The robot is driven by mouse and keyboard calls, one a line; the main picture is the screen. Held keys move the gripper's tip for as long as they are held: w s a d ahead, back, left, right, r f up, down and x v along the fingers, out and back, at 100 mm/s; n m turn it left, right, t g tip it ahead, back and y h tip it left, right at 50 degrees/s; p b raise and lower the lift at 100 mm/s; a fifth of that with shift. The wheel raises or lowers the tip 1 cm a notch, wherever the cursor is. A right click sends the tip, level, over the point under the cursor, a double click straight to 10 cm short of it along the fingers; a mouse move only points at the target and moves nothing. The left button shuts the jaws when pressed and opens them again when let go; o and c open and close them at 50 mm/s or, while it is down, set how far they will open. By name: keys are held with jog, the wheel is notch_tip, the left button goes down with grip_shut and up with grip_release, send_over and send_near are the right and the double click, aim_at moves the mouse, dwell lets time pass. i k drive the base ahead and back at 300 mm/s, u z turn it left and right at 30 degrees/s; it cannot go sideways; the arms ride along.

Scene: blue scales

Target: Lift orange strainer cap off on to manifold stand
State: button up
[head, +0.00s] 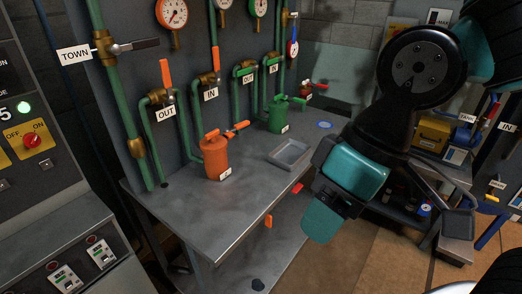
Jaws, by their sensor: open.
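The orange strainer (215,158) stands upright on the manifold stand (190,207), below the OUT and IN pipe labels. Its orange cap (212,135) sits on top, with an orange handle sticking out to the right. My gripper (395,213) is at the right, well apart from the strainer, beyond the stand's front right edge. Its jaws are open, with one teal-backed finger at the left and one dark pad at the right. Nothing shows between them.
A green strainer (278,117) stands behind, right of the orange one. A shallow grey tray (290,152) lies on the stand near its right edge. Green pipes with orange levers rise along the back panel. The stand's front left top is clear.

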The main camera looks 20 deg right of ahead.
aim_at(211, 141)
jog(key=z, duration=0.15)
jog(key=k, duration=0.55)
jog(key=z, duration=0.8)
jog(key=i, duration=1.4)
jog(key=u, duration=1.25)
jog(key=i, duration=0.5)
jog(key=u, duration=0.6)
